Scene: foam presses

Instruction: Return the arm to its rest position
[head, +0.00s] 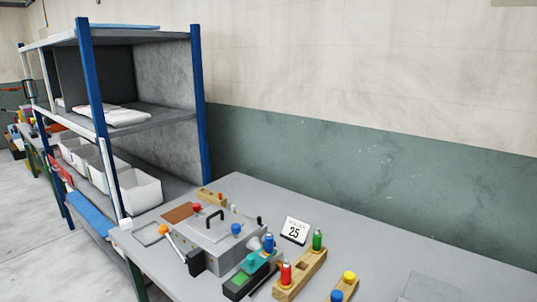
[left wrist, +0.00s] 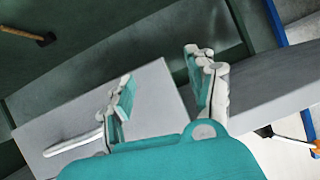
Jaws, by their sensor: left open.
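My left gripper (left wrist: 160,78) shows in the left wrist view, teal with grey-white fingers. Its two fingers stand wide apart with nothing between them. Beyond the fingers is a plain grey surface (left wrist: 155,98), and I cannot tell how far away it is. No whole arm of mine is clear in the head view. My right gripper is not in view.
The head view shows a grey table (head: 385,262) with a grey press box (head: 228,246), wooden blocks with coloured bottles (head: 300,275) and a "25" card (head: 294,231). A blue-post shelf (head: 201,105) with white bins (head: 140,192) stands left. The table's right part is mostly clear.

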